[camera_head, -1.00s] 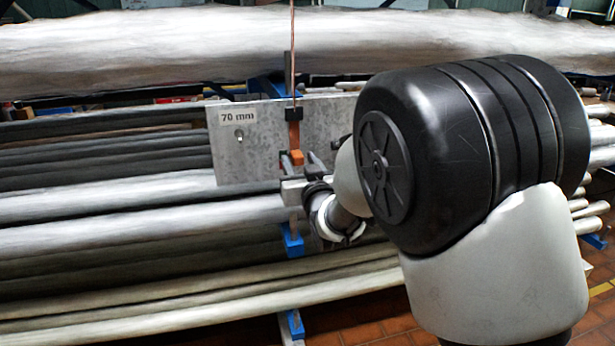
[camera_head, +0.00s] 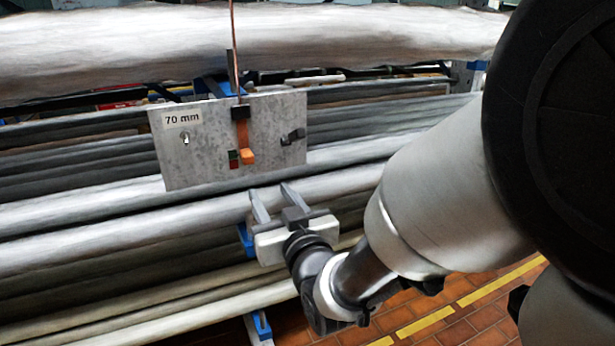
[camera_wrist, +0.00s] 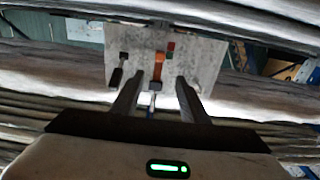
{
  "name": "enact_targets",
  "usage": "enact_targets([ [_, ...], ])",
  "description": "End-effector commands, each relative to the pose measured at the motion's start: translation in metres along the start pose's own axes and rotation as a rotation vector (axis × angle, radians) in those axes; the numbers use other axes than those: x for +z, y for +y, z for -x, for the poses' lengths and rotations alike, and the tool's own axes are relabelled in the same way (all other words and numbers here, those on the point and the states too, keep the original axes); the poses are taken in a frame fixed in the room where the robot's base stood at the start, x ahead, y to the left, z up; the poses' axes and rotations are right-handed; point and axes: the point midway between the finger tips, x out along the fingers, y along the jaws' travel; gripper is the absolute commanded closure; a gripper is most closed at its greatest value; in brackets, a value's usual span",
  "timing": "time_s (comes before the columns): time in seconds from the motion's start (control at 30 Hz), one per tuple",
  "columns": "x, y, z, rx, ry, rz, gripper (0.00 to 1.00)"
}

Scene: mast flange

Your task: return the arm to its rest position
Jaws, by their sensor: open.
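My gripper (camera_head: 272,203) is open, with its two fingers apart and nothing between them. It is in front of and below the grey metal plate (camera_head: 205,150), clear of it. In the wrist view my gripper (camera_wrist: 160,95) points toward the plate (camera_wrist: 207,60). The plate carries a "70 mm" label (camera_head: 183,119). An orange part (camera_head: 242,134) hangs down the plate's middle from a black clamp (camera_head: 240,111); it also shows in the wrist view (camera_wrist: 158,66). My arm fills the right of the head view.
A copper-coloured cable (camera_head: 233,50) rises from the clamp. Long grey pipes (camera_head: 80,222) lie on racks behind and below the plate, and a thick wrapped pipe (camera_head: 130,52) runs above. A brick-tiled floor with yellow stripes (camera_head: 430,322) shows at lower right.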

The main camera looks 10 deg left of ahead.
Motion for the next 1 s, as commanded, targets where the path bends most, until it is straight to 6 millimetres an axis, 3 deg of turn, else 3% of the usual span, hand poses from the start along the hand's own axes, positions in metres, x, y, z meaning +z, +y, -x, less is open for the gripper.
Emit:
enact_targets([
  [0.23, 0.000, 0.001, 0.000, 0.001, 0.000, 0.000, 0.59],
  [0.33, -0.002, 0.010, 0.001, 0.017, -0.023, -0.005, 0.59],
  [0.47, -0.002, 0.043, 0.011, 0.078, -0.131, -0.025, 0.59],
  [0.53, -0.002, 0.069, 0.025, 0.127, -0.221, -0.044, 0.59],
  [0.67, 0.002, 0.112, 0.070, 0.218, -0.416, -0.088, 0.59],
  [0.8, 0.008, 0.142, 0.137, 0.310, -0.619, -0.141, 0.59],
  [1.0, 0.014, 0.153, 0.225, 0.410, -0.843, -0.214, 0.59],
])
